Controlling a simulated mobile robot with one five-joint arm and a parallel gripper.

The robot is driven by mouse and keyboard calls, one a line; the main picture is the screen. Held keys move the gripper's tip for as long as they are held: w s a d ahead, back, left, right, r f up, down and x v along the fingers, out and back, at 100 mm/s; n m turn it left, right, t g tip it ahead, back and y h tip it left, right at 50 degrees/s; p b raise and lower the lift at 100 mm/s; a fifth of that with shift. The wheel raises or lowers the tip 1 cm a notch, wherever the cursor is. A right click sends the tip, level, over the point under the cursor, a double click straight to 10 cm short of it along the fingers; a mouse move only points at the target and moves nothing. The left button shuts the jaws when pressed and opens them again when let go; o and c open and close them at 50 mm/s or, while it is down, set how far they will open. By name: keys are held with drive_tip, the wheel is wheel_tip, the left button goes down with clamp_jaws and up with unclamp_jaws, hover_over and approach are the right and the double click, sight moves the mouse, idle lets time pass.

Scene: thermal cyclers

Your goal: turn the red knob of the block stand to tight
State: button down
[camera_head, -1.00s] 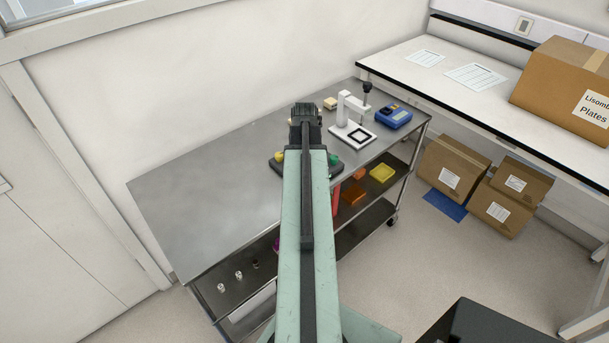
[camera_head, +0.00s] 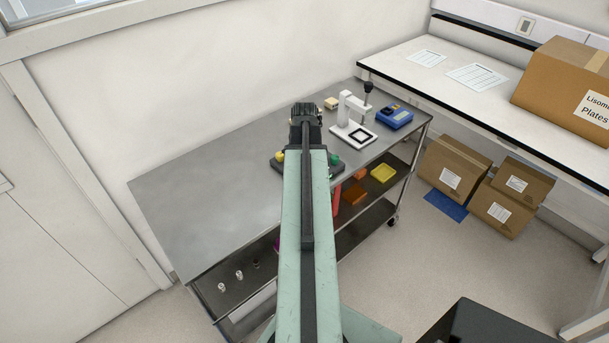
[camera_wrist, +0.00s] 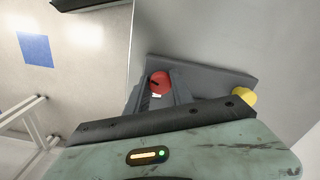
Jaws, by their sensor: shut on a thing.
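In the wrist view the red knob (camera_wrist: 158,80) sits on the dark grey block stand (camera_wrist: 205,75), with a dark mark on its face and a small white label beside it. My gripper (camera_wrist: 158,93) is shut on the red knob, its grey fingers on either side. A yellow knob (camera_wrist: 243,97) is at the right end of the stand. In the head view my arm hides the red knob and the middle of the stand (camera_head: 275,166); the yellow knob (camera_head: 280,156) and a green knob (camera_head: 334,160) show on either side of the arm.
The stand is on a steel cart (camera_head: 200,200) whose left half of the top is clear. Behind and right of the stand are a white device (camera_head: 350,130) and a blue device (camera_head: 395,117). Cardboard boxes (camera_head: 450,165) stand under the bench to the right.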

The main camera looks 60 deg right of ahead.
drive_tip(key=m, duration=0.7)
drive_tip(key=shift+w, duration=0.15)
idle(0.3)
drive_tip(key=c, duration=1.1)
unclamp_jaws()
wheel_tip(320, 180, up, 8)
drive_tip(key=p, duration=0.8)
drive_tip(key=shift+f, duration=0.1)
